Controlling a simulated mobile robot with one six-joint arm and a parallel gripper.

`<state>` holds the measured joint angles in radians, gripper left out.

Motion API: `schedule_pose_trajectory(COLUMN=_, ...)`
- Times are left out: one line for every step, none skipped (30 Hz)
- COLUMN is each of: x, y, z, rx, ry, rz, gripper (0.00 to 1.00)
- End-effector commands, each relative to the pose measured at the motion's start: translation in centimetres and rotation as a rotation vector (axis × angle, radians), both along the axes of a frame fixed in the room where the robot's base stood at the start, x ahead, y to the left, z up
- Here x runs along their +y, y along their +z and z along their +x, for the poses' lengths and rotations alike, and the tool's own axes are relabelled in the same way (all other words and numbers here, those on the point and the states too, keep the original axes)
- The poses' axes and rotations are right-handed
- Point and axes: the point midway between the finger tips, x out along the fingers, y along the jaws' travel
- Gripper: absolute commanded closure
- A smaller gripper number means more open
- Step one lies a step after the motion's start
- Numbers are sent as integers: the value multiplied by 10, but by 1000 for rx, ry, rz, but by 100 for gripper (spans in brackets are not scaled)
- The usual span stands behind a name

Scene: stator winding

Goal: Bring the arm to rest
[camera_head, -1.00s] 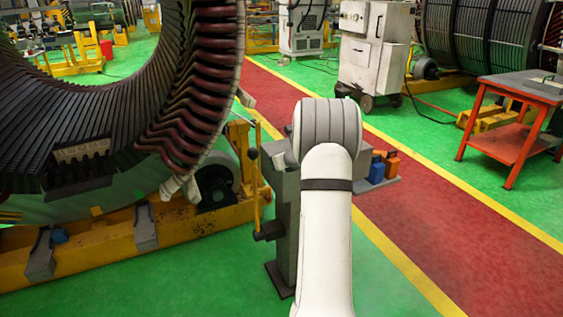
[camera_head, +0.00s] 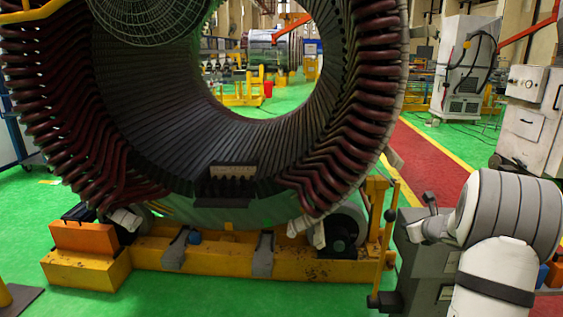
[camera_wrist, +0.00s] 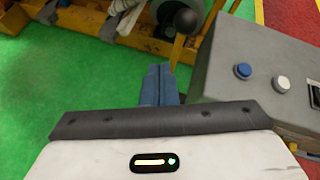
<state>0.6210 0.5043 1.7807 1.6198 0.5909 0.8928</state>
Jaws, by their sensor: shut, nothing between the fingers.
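My gripper (camera_wrist: 160,82) shows in the wrist view as two blue fingers pressed together, with nothing between them. It points past the edge of a grey control box (camera_wrist: 250,65) and over the green floor. In the head view my white and grey arm (camera_head: 505,215) stands at the lower right, bent, in front of the grey pedestal (camera_head: 415,270). My fingers cannot be made out in the head view. The large stator (camera_head: 150,130) with dark red coils fills the left and middle, resting on a yellow base (camera_head: 145,255).
A lever with a black knob (camera_wrist: 187,20) rises close to my fingers, beside the control box. White cabinets (camera_head: 527,120) stand at the right. Green floor (camera_head: 60,215) is open at the left, and a red walkway (camera_head: 432,165) runs behind the pedestal.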

Motion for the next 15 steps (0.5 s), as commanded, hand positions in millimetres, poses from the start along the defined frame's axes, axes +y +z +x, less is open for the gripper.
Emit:
schedule_pose_trajectory(x=31, y=17, z=-4, rx=5, ry=103, rz=-74, gripper=100)
schedule_pose_trajectory(x=51, y=24, z=-9, rx=12, ry=175, rz=-125, gripper=100)
schedule_pose_trajectory(x=78, y=33, z=-18, rx=21, ry=278, rz=-201, gripper=100)
schedule_pose_trajectory(x=99, y=40, z=-26, rx=27, ry=362, rz=-262, gripper=100)
schedule_pose_trajectory(x=120, y=46, z=-35, rx=32, ry=449, rz=-325, gripper=100)
schedule_pose_trajectory(x=146, y=53, z=-49, rx=36, ry=561, rz=-408, gripper=100)
schedule_pose_trajectory(x=165, y=58, z=-61, rx=39, ry=647, rz=-469, gripper=100)
schedule_pose_trajectory(x=182, y=61, z=-73, rx=41, ry=730, rz=-530, gripper=100)
schedule_pose_trajectory(x=203, y=66, z=-91, rx=42, ry=842, rz=-611, gripper=100)
schedule_pose_trajectory(x=218, y=69, z=-105, rx=42, ry=927, rz=-671, gripper=100)
schedule_pose_trajectory(x=232, y=71, z=-119, rx=42, ry=1011, rz=-733, gripper=100)
schedule_pose_trajectory(x=249, y=73, z=-139, rx=40, ry=1123, rz=-813, gripper=100)
schedule_pose_trajectory(x=260, y=74, z=-155, rx=39, ry=1207, rz=-873, gripper=100)
schedule_pose_trajectory(x=270, y=74, z=-171, rx=37, ry=1290, rz=-934, gripper=100)
schedule_pose_trajectory(x=281, y=75, z=-192, rx=34, ry=1401, rz=-1012, gripper=100)
